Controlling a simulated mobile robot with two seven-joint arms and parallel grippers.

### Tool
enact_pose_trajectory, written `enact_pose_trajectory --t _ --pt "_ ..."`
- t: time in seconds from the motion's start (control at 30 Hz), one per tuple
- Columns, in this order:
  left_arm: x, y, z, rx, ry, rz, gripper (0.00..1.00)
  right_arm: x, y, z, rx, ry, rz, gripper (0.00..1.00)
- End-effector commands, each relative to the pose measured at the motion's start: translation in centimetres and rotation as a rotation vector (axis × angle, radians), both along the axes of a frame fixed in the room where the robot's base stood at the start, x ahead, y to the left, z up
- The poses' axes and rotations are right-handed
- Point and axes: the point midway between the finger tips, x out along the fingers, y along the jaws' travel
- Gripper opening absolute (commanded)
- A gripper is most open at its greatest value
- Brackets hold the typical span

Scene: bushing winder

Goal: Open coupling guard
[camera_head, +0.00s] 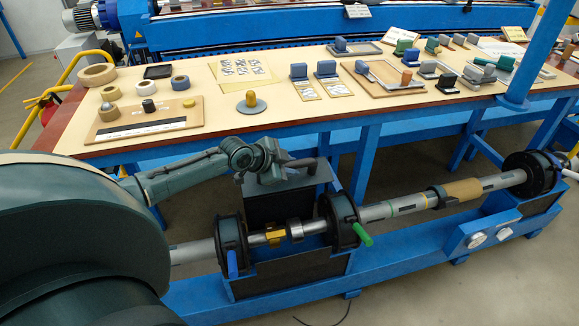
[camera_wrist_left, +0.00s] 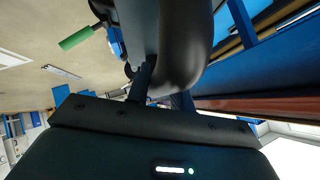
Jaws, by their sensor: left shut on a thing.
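The coupling guard (camera_head: 280,207) is a dark box-like cover standing raised at the back of the blue winder frame, between two black round bearing housings. My left gripper (camera_head: 277,170) is at its top edge in the head view, shut on its dark handle. In the left wrist view, a thick dark curved bar (camera_wrist_left: 185,45) passes right in front of the gripper; the fingertips are mostly hidden. Below the guard, the shaft coupling (camera_head: 295,229), with yellow and silver parts, is exposed. My right gripper is not in view.
A green lever (camera_head: 362,234) sticks out from the right housing (camera_head: 340,220) and a blue lever (camera_head: 232,264) from the left housing (camera_head: 231,240). The long shaft (camera_head: 405,204) runs right. Behind stands a workbench (camera_head: 215,135) with tape rolls, blocks and trays.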

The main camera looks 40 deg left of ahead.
Motion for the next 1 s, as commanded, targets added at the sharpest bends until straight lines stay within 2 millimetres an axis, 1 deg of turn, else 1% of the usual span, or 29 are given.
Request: enact_pose_trajectory --t 0.1,0.13,0.37,0.6,0.73,0.87,1.0 --pt "0.1 0.2 0.2 0.003 -0.007 0.002 0.0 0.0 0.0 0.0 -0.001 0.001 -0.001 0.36" --pt "0.1 0.2 0.2 0.003 -0.007 0.002 0.25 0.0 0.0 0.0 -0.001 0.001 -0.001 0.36" --pt "0.1 0.1 0.1 0.001 -0.003 0.001 0.44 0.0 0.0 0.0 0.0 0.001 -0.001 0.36" --pt "0.0 0.0 0.0 0.001 -0.001 0.0 0.44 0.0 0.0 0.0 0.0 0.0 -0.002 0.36" --pt "-0.7 0.3 0.5 0.004 0.0 0.0 0.44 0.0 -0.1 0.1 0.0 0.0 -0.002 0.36" --pt "-2.3 0.7 1.8 0.007 0.001 -0.004 0.44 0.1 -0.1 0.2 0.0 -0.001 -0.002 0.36" --pt "-4.8 1.5 3.8 0.01 0.002 -0.003 0.44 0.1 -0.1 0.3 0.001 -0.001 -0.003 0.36"
